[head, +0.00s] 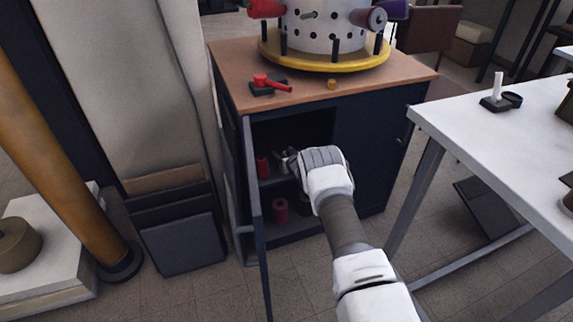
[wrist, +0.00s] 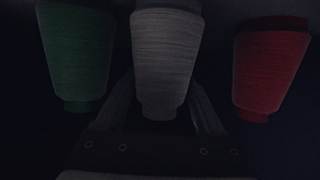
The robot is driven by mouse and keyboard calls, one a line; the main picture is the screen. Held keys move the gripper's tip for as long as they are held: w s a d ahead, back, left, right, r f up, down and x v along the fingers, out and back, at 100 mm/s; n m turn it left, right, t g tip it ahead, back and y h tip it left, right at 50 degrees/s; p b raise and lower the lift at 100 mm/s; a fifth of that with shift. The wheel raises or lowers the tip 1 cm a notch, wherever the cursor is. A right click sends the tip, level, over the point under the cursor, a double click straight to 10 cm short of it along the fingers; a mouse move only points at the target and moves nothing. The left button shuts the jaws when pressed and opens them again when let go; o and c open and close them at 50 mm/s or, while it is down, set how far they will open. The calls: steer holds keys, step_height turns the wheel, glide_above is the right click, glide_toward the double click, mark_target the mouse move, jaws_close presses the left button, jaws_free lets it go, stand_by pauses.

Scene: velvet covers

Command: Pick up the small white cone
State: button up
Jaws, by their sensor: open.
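The white cone (wrist: 163,50) shows grey in dim light at the top middle of the wrist view, its narrow end toward the bottom of the picture. My gripper (wrist: 164,88) is open, with one finger on each side of the cone's lower part in the picture. I cannot tell whether the fingers touch it. A green cone (wrist: 76,50) is to its left and a red cone (wrist: 270,62) to its right. In the head view my gripper (head: 287,160) reaches into the open cabinet at upper shelf height, and the white cone cannot be made out there.
The dark cabinet (head: 365,160) has its door (head: 253,200) swung open left of my arm. A red cone (head: 263,167) is on the upper shelf, and a dark red spool (head: 280,210) stands below. A white table (head: 500,140) is at the right.

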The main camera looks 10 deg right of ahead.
jaws_close()
